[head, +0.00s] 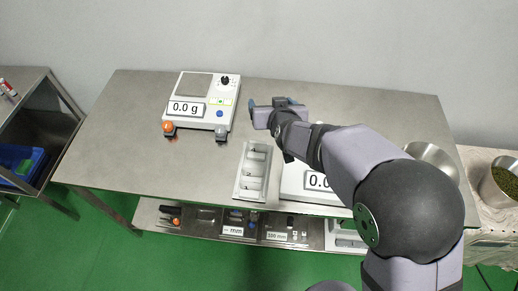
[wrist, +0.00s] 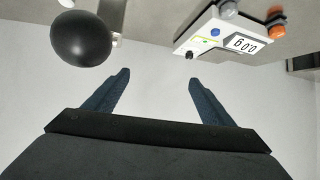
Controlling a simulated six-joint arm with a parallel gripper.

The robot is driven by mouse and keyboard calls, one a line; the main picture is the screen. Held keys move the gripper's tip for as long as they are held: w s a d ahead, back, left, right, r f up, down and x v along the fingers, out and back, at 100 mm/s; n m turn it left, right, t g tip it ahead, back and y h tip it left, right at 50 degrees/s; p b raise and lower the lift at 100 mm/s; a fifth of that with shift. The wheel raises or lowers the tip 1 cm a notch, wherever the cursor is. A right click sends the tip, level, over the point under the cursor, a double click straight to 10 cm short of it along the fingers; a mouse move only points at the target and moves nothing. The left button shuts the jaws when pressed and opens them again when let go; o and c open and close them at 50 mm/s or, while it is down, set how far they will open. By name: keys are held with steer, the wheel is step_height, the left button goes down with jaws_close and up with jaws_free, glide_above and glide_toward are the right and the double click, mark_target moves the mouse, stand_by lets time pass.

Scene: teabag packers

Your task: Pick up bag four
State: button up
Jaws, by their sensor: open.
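My gripper (head: 272,110) is above the table, behind the narrow tray and to the right of the scale with the knob. In the wrist view its two blue fingers (wrist: 158,80) are spread apart, with nothing between them. The narrow metal tray (head: 250,197) in the head view has several pale compartments or pieces in a row. I cannot make out individual bags or tell which would be bag four.
A white scale (head: 228,104) reading 0.0 g stands at the back left; it also shows in the wrist view (wrist: 205,40). A second scale (head: 298,188) is partly hidden by my arm. A metal bowl (head: 432,157) is at the right. The table's left part is clear.

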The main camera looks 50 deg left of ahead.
steer(key=y, duration=0.1)
glide_above(257, 145)
steer(key=s+a, duration=0.2)
step_height(257, 145, down, 4)
step_height(257, 145, down, 4)
steer(key=s+r+b, duration=0.1)
steer(key=s+b, duration=0.1)
steer(key=d+f+t, duration=0.1)
steer(key=d+f, duration=0.1)
steer(key=f, duration=0.1)
steer(key=d+f+m+t+h, duration=0.1)
steer(key=f, duration=0.1)
steer(key=d+f+m+t+b, duration=0.1)
steer(key=d+f, duration=0.1)
steer(key=f, duration=0.1)
steer(key=shift+s+d+f+t, duration=0.3)
steer(key=shift+s+f+t, duration=0.05)
steer(key=shift+t, duration=0.05)
steer(key=shift+d+f+m+h, duration=0.15)
steer(key=shift+d+m+h, duration=0.15)
steer(key=shift+p+x, duration=1.45)
steer(key=shift+x, duration=2.25)
steer(key=shift+w, duration=0.1)
steer(key=c, duration=1.2)
